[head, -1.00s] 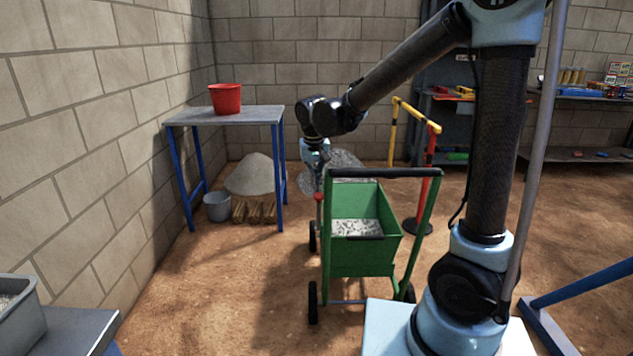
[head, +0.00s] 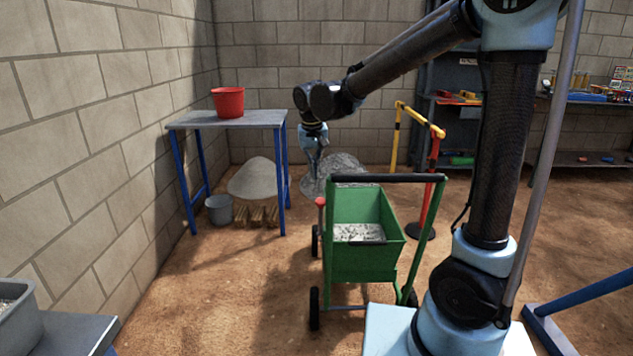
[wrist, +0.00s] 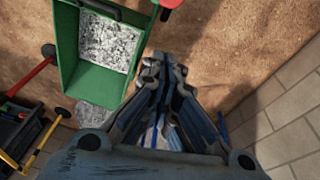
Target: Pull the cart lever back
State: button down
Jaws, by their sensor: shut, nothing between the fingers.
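The green cart (head: 365,262) stands on the dirt floor with grey gravel in its tray, which also shows at upper left in the wrist view (wrist: 85,78). Its lever has a red knob (head: 320,201), on the cart's left side near the black handle bar. The knob also shows at the top edge of the wrist view (wrist: 172,3). My gripper (head: 316,172) is above and beyond the knob, apart from it. In the wrist view my gripper's fingers (wrist: 163,65) are together and empty, beside the cart tray.
A table (head: 235,119) with a red bucket (head: 228,101) stands at the left, with a grey bucket (head: 219,209) and sand heap (head: 255,180) near it. A gravel heap (head: 345,165) lies behind the cart. A yellow and red barrier (head: 434,165) stands right of it.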

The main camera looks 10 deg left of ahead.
notch_tip(320, 180, up, 6)
jog(key=s+a+n, duration=0.2)
jog(key=a+n, duration=0.1)
jog(key=d+f, duration=0.3)
jog(key=f, duration=0.8)
jog(key=shift+s+d+h, duration=0.15)
jog(key=shift+s+h, duration=0.25)
jog(key=shift+s, duration=0.05)
jog(key=shift+d+f, duration=0.1)
